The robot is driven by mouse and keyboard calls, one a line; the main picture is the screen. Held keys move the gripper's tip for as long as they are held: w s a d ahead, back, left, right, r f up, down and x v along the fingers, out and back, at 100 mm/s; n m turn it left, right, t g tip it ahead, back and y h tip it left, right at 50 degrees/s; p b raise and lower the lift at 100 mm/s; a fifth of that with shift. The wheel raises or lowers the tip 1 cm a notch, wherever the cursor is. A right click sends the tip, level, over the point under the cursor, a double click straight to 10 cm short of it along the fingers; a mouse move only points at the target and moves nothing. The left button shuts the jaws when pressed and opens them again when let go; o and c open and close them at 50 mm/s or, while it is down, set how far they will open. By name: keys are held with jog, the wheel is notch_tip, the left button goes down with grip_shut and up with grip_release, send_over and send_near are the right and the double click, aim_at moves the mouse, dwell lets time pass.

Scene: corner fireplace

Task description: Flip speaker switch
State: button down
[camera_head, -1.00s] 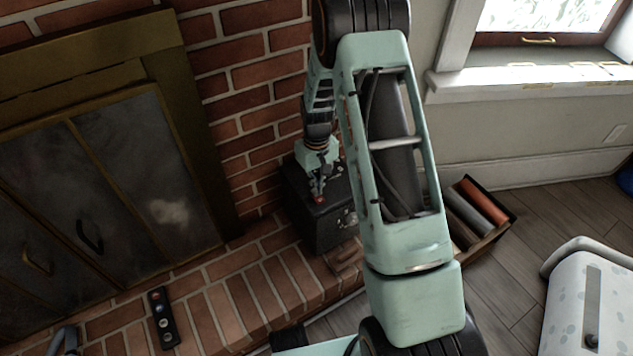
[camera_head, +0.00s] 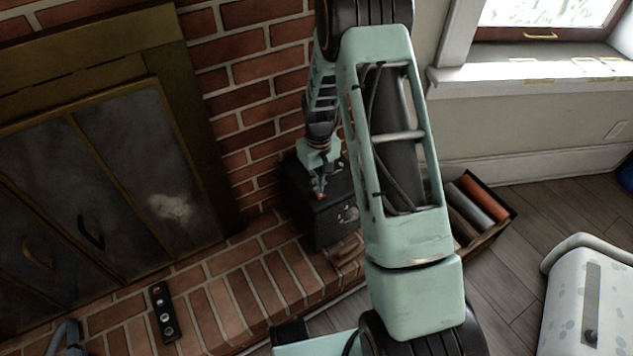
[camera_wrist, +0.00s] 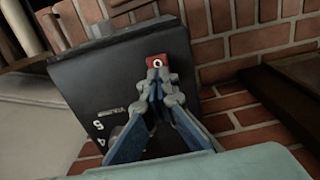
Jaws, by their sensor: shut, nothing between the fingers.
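The speaker (camera_head: 325,219) is a black box on the brick hearth against the brick wall. It also fills the middle of the wrist view (camera_wrist: 85,85), with white markings on one face. A small red switch (camera_wrist: 157,61) with a white ring sits near the speaker's edge. My gripper (camera_wrist: 156,78) is shut and empty. Its fingertips are at the near edge of the switch in the wrist view; I cannot tell whether they touch it. In the head view my gripper (camera_head: 319,192) is over the speaker's top, and the switch is mostly hidden there.
A fireplace with dark doors (camera_head: 140,190) stands to the left. A black strip with round knobs (camera_head: 163,312) lies on the hearth (camera_head: 225,305). A box with rolls (camera_head: 486,240) stands right of the speaker. A pale spotted case (camera_head: 590,300) is at lower right.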

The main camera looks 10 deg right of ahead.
jog(key=shift+s+d, duration=0.1)
jog(key=shift+s, duration=0.25)
notch_tip(320, 180, up, 14)
jog(key=p, duration=0.5)
dwell(0.4)
